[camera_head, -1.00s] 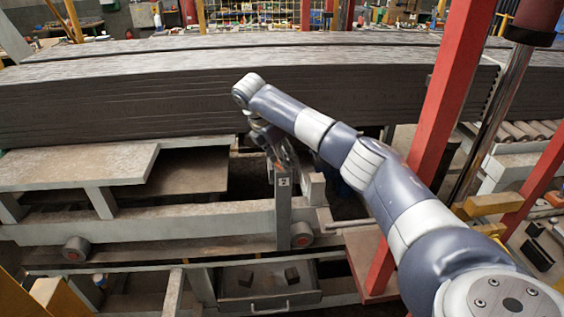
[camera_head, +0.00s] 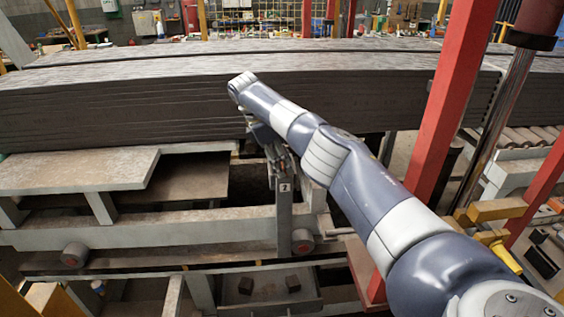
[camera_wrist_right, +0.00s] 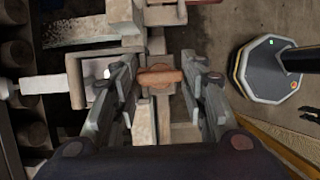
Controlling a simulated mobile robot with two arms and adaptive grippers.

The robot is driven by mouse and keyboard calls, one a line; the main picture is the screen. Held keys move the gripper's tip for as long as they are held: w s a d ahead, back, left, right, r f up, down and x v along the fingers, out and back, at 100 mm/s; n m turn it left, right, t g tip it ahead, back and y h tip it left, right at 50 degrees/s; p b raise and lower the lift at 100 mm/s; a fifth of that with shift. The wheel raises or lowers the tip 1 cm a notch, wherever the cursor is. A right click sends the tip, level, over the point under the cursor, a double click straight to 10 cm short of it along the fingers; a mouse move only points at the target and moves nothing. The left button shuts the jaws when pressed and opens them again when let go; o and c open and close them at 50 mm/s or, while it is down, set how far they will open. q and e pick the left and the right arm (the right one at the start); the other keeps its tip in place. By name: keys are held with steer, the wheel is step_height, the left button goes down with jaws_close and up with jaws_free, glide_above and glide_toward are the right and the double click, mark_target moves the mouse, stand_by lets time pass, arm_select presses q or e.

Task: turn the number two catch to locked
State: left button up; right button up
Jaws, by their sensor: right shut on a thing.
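The number two catch (camera_wrist_right: 160,77) shows in the right wrist view as a small orange-brown bar lying crosswise on a pale block. My right gripper (camera_wrist_right: 158,72) has one finger at each end of this bar and is shut on it. In the head view my right gripper (camera_head: 277,160) points down at the top of a grey post with a "2" label (camera_head: 285,187). There the catch is hidden behind the gripper and arm. My left gripper is in neither view.
A long stack of dark slabs (camera_head: 120,105) runs behind the post. A red upright (camera_head: 440,120) stands right of the post, near my right arm. A drawer (camera_head: 262,305) with two dark blocks lies below. A grey eight-sided base (camera_wrist_right: 270,68) stands on the floor.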

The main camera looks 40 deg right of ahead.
stand_by(0.4)
steer(key=o, duration=1.1)
steer(key=shift+c, duration=0.2)
step_height(320, 180, up, 10)
